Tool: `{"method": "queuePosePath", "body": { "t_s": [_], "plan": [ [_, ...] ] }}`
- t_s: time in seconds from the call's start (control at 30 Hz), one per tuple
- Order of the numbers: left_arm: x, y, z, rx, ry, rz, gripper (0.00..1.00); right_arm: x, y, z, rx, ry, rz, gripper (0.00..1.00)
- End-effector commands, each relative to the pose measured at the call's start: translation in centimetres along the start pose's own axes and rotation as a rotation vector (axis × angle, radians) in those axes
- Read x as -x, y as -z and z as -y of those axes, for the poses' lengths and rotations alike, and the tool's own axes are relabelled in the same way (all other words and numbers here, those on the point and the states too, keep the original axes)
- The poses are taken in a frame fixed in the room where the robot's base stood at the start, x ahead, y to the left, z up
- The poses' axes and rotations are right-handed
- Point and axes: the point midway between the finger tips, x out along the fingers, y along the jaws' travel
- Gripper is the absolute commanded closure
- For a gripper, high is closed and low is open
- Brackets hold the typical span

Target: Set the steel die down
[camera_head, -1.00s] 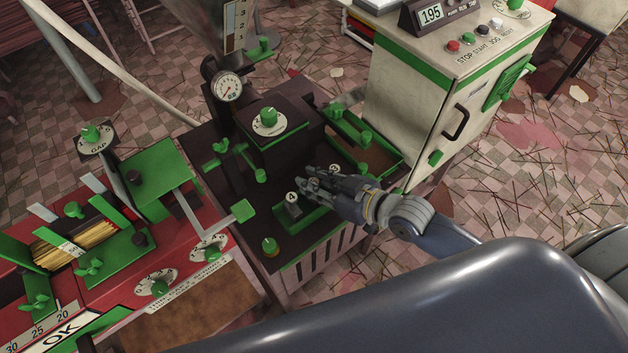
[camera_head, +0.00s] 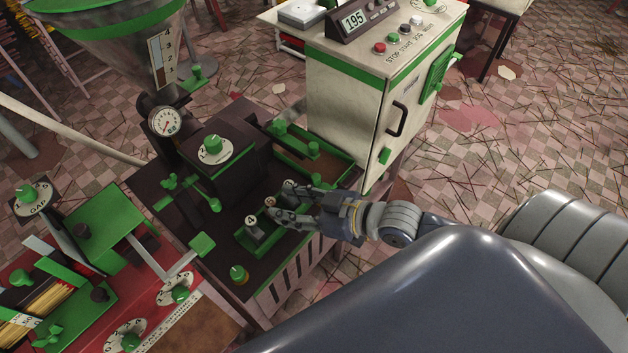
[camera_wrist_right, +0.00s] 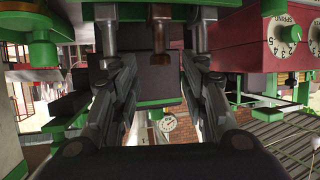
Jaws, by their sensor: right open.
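Small steel dies with white numbered discs stand in a green-edged tray on the dark machine bench. The die marked 4 (camera_head: 252,232) is nearest the front. Another disc-topped die (camera_head: 270,202) stands behind it, and a third disc (camera_head: 290,184) shows farther back, partly hidden by my fingers. My right gripper (camera_head: 283,204) is open at the tray, its fingers spread beside the middle die. In the right wrist view, a brown-ended cylindrical piece (camera_wrist_right: 158,47) lies between the open fingers (camera_wrist_right: 158,70), with gaps on both sides. My left gripper is not in view.
A dark block with a green knob (camera_head: 213,146) and a gauge (camera_head: 165,122) stand behind the tray. A white control cabinet (camera_head: 345,110) rises at the right. A green knob (camera_head: 238,273) sits on the front bench corner. Red machinery (camera_head: 150,300) is at lower left.

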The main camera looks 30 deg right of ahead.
Motion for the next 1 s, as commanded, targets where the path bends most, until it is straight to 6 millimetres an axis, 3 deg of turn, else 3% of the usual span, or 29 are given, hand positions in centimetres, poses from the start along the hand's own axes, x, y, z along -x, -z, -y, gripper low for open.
{"method": "queuePosePath", "body": {
  "t_s": [0.2, 0.5, 1.0],
  "plan": [
    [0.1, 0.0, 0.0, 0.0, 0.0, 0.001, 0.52, 3.1, -0.1, 0.1, 0.0, 0.002, 0.004, 0.6],
    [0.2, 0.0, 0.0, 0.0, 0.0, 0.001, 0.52, 5.9, -0.1, 0.0, -0.001, 0.0, 0.002, 0.6],
    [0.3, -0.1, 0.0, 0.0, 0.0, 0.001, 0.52, 6.5, 0.1, 0.0, 0.0, 0.001, -0.001, 0.6]
  ]
}}
